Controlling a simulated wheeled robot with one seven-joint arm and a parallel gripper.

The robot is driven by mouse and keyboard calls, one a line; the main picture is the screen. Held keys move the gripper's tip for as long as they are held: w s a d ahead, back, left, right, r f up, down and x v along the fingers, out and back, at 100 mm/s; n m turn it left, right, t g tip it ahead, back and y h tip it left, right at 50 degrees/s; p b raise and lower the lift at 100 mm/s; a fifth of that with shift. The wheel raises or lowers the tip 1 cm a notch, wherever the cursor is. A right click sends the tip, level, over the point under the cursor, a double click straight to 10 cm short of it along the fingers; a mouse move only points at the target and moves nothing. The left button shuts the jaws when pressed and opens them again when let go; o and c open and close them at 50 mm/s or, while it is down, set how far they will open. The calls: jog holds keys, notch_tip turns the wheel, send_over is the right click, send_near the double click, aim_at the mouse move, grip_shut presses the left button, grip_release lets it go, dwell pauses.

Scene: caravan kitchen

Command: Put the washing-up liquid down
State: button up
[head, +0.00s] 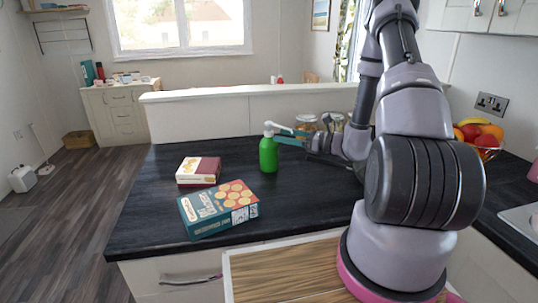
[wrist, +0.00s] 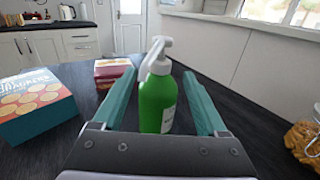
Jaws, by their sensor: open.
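The washing-up liquid is a green bottle (head: 268,155) with a white pump top. It stands upright on the dark worktop (head: 150,215), near its back edge. In the wrist view the bottle (wrist: 157,103) stands between and a little beyond the two teal fingers. My gripper (head: 288,135) reaches in from the right at the height of the bottle's top. My gripper (wrist: 160,90) is open, with a gap visible on each side of the bottle.
A teal biscuit box (head: 218,208) lies at the front, with a smaller red and cream box (head: 198,171) behind it. Glass jars (head: 332,122) stand to the right, partly behind my arm. A fruit bowl (head: 482,138) is at far right. The worktop's left front is clear.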

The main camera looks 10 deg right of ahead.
jog(key=x, duration=0.4)
jog(key=shift+w+a+r, duration=0.15)
jog(key=shift+w+r, duration=0.05)
jog(key=shift+r, duration=0.05)
grip_shut()
dwell(1.2)
